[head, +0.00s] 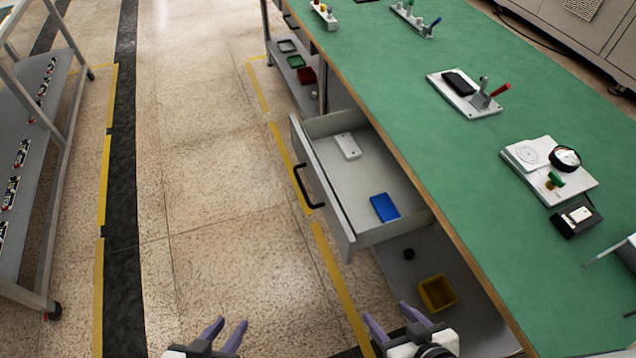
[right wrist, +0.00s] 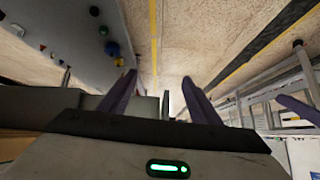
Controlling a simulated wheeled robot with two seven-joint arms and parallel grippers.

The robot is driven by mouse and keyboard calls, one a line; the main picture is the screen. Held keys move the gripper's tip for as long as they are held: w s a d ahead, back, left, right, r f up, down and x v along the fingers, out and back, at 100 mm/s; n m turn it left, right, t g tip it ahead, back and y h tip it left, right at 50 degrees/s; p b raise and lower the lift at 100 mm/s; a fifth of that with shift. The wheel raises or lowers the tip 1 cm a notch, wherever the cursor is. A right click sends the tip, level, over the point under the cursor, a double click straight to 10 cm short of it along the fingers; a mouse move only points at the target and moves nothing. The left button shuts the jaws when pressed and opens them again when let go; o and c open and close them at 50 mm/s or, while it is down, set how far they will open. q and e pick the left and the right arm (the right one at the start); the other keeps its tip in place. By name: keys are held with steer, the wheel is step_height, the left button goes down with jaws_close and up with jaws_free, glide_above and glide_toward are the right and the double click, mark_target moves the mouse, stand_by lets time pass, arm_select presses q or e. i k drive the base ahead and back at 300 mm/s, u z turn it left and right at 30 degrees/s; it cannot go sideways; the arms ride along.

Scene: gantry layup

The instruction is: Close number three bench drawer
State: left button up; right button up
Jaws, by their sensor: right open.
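A grey drawer (head: 335,210) stands pulled out from under the green-topped bench (head: 410,90), its black handle (head: 306,187) facing left. Inside lie a white box (head: 347,146) and a blue box (head: 384,207). No drawer number is readable. My left gripper (head: 228,326) is at the bottom edge, fingers apart and empty, below and left of the drawer. My right gripper (head: 392,322) is open and empty at the bottom, apart from the drawer and nearer to me. In the right wrist view its fingers (right wrist: 160,85) are spread with nothing between them.
A yellow bin (head: 436,293) sits on the shelf below the drawer. Fixtures, including a white plate (head: 465,94) and a black box (head: 576,217), stand on the bench. A grey rack (head: 40,150) is at left. The floor (head: 210,150) between is clear.

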mark_target(343, 189)
steer(key=z, duration=0.05)
steer(key=k, duration=0.85)
steer(key=u, duration=0.7)
steer(key=i, duration=0.4)
steer(key=u, duration=0.35)
